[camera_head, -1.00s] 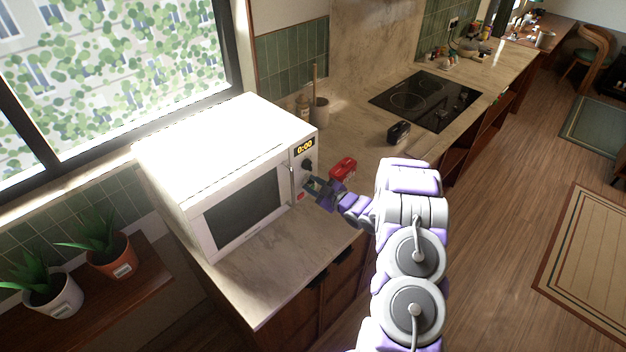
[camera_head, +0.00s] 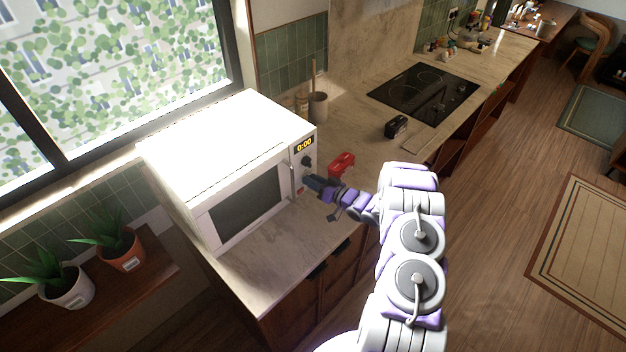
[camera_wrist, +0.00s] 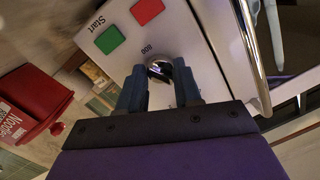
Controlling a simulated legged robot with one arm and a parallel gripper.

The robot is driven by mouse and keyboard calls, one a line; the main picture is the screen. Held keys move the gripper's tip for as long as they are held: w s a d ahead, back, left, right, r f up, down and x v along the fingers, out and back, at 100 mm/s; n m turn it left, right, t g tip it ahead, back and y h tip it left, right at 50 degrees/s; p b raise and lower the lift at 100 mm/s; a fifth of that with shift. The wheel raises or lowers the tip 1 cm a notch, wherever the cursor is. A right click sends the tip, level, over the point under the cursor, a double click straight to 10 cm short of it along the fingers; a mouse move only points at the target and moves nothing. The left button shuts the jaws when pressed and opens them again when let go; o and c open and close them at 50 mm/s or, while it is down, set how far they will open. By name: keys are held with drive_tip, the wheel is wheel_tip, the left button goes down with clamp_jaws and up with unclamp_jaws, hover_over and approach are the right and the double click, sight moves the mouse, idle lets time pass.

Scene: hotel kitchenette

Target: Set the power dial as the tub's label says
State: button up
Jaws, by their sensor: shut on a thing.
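The white microwave (camera_head: 235,165) stands on the counter, its display reading 0:00. In the wrist view its panel shows a green Start button (camera_wrist: 109,40), a red button and the number 800 beside a dark, shiny power dial (camera_wrist: 159,68). My gripper (camera_wrist: 160,88) is shut on this dial, a finger on each side; the fingers hide part of it. In the head view my gripper (camera_head: 310,182) is at the panel, below another dark knob (camera_head: 307,160). The red tub (camera_head: 341,164) stands behind my gripper; in the wrist view its label (camera_wrist: 14,122) reads "Noodles", with smaller print unreadable.
A metal door handle (camera_wrist: 249,50) runs close beside the fingers. A black appliance (camera_head: 396,127) and the hob (camera_head: 425,95) lie further along the counter. The counter (camera_head: 265,264) in front of the microwave is clear. Potted plants (camera_head: 120,249) stand at the left.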

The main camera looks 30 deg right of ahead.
drive_tip(key=m, duration=0.5)
drive_tip(key=shift+d+f+m+t, duration=0.1)
drive_tip(key=shift+m+t, duration=0.3)
drive_tip(key=shift+m, duration=0.3)
drive_tip(key=o, duration=1)
drive_tip(key=shift+w+d+f, duration=0.1)
drive_tip(key=shift+d, duration=0.1)
drive_tip(key=shift+o, duration=0.2)
drive_tip(key=shift+y, duration=0.3)
drive_tip(key=shift+s, duration=0.4)
drive_tip(key=b+v, duration=0.1)
drive_tip(key=v, duration=1.5)
drive_tip(key=shift+s+d, duration=0.25)
drive_tip(key=shift+d, duration=0.1)
